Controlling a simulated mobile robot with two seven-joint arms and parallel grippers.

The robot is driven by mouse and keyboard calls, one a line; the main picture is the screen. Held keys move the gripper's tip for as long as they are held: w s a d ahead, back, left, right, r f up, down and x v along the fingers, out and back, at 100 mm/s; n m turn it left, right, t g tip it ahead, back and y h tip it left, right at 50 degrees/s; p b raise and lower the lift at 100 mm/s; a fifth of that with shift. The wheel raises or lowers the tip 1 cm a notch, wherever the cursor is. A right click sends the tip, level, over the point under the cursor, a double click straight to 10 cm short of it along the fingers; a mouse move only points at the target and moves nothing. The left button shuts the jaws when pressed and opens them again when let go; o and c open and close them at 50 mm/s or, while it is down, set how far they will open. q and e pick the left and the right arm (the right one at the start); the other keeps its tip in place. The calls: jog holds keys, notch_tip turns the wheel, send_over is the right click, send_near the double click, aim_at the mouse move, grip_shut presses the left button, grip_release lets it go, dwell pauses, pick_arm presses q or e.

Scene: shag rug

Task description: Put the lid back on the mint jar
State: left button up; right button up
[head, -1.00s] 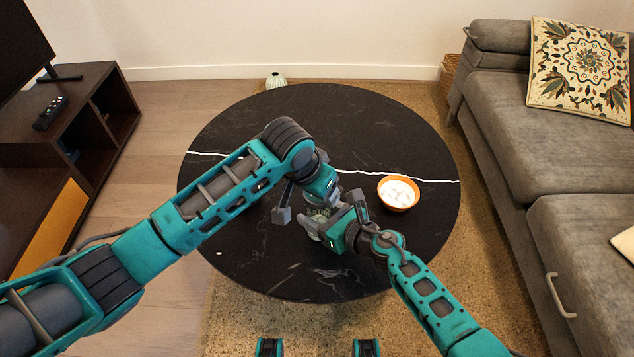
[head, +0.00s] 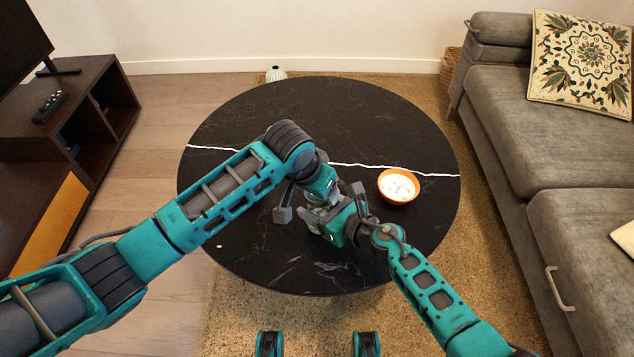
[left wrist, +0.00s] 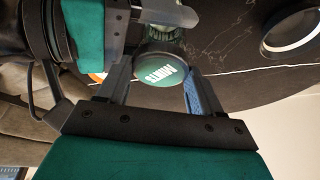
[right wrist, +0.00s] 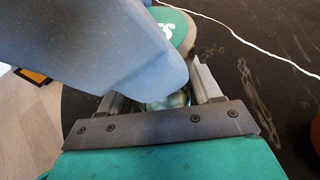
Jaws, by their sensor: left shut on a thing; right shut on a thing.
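The green lid with white lettering (left wrist: 160,68) is between the fingers of my left gripper (left wrist: 158,82), which is shut on it. The glass mint jar (left wrist: 166,33) shows behind the lid in the left wrist view. My right gripper (right wrist: 163,97) is shut on the jar, part of which shows between its fingers (right wrist: 172,100). The lid also shows at the top of the right wrist view (right wrist: 177,30). A blue-grey part of my left gripper covers the space between, so I cannot tell whether the lid touches the rim. In the head view both grippers meet over the table and mostly hide jar and lid.
The round black table (head: 320,115) is clear at the back and left. An orange bowl with white contents (head: 399,199) stands right of the grippers. A small white piece (head: 220,246) lies at the table's left front. A grey sofa (head: 520,140) is to the right.

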pick_arm(q)
jog(key=shift+f, duration=0.45)
dwell(0.5)
jog(key=o, duration=1)
jog(key=shift+s+d, duration=0.1)
jog(key=shift+d, duration=0.15)
jog(key=shift+s, duration=0.1)
jog(key=shift+r, duration=2.3)
jog(key=shift+c, duration=0.3)
jog(key=shift+w, duration=0.2)
